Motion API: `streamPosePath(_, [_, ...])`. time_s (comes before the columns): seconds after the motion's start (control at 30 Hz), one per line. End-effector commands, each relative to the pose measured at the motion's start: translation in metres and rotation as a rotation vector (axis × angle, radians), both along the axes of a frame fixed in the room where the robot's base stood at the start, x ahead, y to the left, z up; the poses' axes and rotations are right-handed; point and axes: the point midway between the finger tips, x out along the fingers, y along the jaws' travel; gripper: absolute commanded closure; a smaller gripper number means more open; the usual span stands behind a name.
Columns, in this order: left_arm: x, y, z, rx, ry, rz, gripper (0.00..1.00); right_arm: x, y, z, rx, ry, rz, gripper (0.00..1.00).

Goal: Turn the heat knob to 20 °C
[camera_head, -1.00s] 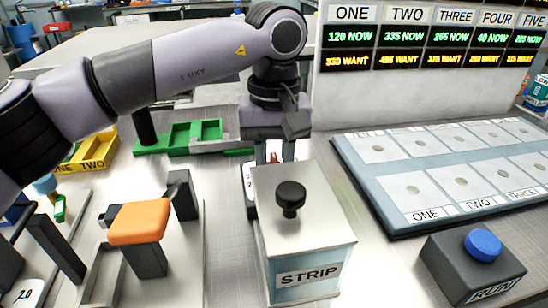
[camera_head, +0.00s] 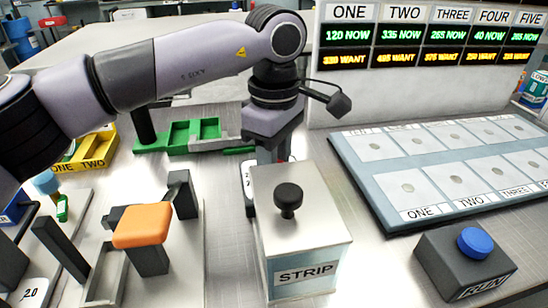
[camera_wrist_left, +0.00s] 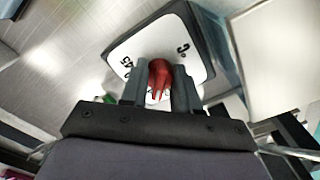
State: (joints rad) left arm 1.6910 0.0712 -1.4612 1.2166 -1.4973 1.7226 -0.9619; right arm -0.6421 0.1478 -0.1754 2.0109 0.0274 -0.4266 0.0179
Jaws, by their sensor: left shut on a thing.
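The heat knob is a red pointer knob (camera_wrist_left: 160,78) on a white dial plate (camera_wrist_left: 178,35) with a dark rim, seen in the left wrist view. Part of its dial (camera_head: 248,185) also shows in the head view, behind the STRIP box. My left gripper (camera_wrist_left: 160,90) is shut on the red knob, one finger on each side. The plate shows "°C" and a number that looks like 45; other marks are hidden by the fingers, so the setting cannot be read. In the head view the fingertips are mostly hidden behind the STRIP box. My right gripper is not in view.
The STRIP box (camera_head: 303,240) with a black knob stands right in front of the dial. An orange-topped device (camera_head: 143,226) is to the left, green trays (camera_head: 190,137) behind. A blue-buttoned RUN box (camera_head: 465,265) and a numbered panel (camera_head: 375,190) are at right.

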Motion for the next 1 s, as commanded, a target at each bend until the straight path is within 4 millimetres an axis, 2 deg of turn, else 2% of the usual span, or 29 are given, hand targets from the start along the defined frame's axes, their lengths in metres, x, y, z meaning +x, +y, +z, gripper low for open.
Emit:
streamPosePath(0.6, [0.0032, 0.0003, 0.0016, 0.0, -0.004, 0.589, 1.0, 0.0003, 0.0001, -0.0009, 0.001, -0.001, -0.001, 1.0])
streamPosePath(1.0, [0.0043, 0.0007, 0.0017, 0.0, -0.005, 0.892, 1.0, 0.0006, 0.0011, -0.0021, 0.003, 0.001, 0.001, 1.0])
